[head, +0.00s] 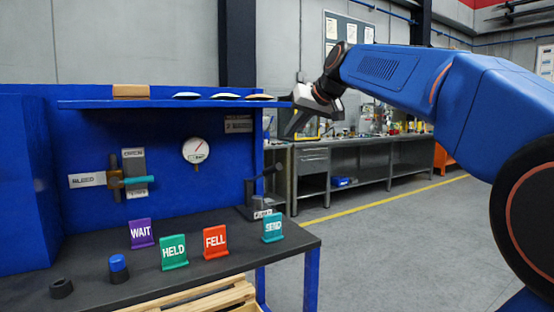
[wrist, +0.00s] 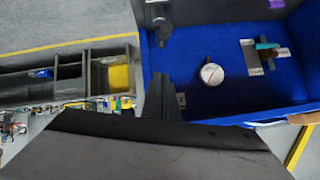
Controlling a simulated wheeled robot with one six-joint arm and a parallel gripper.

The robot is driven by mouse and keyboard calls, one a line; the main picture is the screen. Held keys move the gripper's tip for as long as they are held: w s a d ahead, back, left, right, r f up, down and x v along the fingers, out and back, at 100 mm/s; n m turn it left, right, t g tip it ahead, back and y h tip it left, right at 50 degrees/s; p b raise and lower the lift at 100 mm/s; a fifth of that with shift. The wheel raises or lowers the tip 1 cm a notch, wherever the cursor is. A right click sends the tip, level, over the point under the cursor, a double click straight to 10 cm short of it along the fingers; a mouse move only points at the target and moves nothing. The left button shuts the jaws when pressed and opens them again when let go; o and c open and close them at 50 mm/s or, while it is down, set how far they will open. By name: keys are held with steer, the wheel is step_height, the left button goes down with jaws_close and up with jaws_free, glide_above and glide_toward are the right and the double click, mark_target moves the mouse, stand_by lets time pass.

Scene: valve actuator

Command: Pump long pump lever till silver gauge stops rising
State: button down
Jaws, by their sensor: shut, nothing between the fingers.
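The gauge (head: 196,152) is a white round dial with a red needle pointing to the upper right, on the blue back panel. It also shows in the wrist view (wrist: 211,74); its scale is too small to read. The pump lever (head: 265,179) is a dark arm with a round knob, rising to the right from a dark base at the bench's right end. In the wrist view the lever (wrist: 161,24) is at the top. My gripper (head: 291,127) is shut and empty, above the lever and beside the shelf's right end. The wrist view shows its dark fingers (wrist: 160,88).
A blue shelf (head: 170,104) with several discs and a brown block juts out above the panel. A brass valve with a teal handle (head: 137,182) is at left. WAIT, HELD, FELL (head: 215,242) and SEND (head: 272,228) signs stand on the bench. Floor to the right is clear.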

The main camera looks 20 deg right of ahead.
steer(key=shift+w+a+f, duration=0.55)
steer(key=shift+w+f, duration=0.4)
steer(key=shift+f, duration=0.65)
steer(key=shift+w+a+f, duration=0.55)
steer(key=shift+w+f, duration=0.35)
steer(key=shift+f, duration=0.75)
steer(key=shift+w+a+f, duration=0.55)
steer(key=shift+w+f, duration=0.4)
steer(key=shift+f, duration=0.65)
